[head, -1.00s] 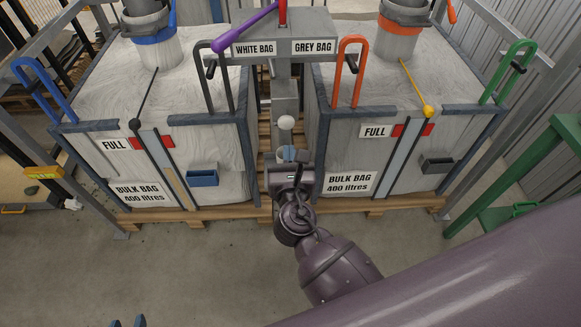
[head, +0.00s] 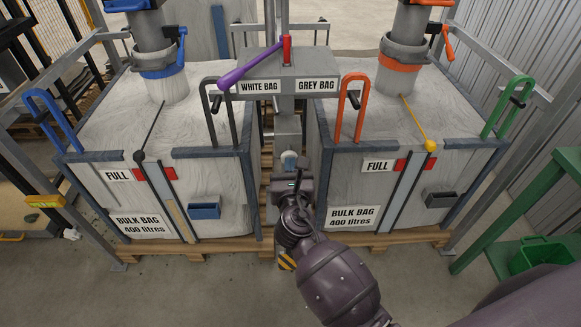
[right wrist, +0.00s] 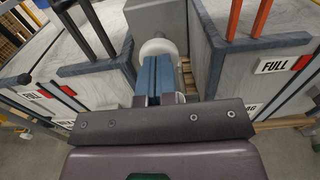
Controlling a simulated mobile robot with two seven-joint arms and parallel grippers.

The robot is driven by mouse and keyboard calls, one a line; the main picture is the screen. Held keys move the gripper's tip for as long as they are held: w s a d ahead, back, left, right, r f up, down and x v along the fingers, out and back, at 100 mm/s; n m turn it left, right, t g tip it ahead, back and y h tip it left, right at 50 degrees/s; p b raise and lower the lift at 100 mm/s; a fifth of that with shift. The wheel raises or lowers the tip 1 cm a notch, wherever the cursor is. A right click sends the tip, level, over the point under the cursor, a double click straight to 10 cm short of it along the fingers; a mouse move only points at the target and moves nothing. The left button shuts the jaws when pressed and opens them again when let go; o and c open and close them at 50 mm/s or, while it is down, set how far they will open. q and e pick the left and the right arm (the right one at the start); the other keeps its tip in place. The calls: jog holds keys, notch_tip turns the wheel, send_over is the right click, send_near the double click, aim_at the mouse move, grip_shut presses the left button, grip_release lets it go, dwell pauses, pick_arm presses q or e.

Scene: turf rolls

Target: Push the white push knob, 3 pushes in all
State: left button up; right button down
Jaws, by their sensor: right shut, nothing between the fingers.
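The white push knob (right wrist: 158,46) is a round pale shape just beyond my fingertips in the right wrist view. In the head view it is mostly hidden at the fingertips, in the gap between the two bulk bags. My right gripper (head: 289,166) is shut and empty, its blue fingers lined up with the knob. The fingers (right wrist: 155,76) overlap the knob's lower part in the right wrist view. I cannot tell whether they touch it. My left gripper is not in view.
A grey post box with a purple lever (head: 248,68) stands above the gap. The white bag (head: 205,170) is on the left and the grey bag (head: 345,190) on the right, with a black handle (head: 212,105) and an orange handle (head: 353,100) near the gap.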

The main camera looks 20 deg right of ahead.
jog(key=shift+p+x, duration=0.3)
jog(key=shift+x, duration=0.9)
jog(key=shift+w+r, duration=0.1)
jog(key=shift+r, duration=0.1)
jog(key=shift+d+r, duration=0.1)
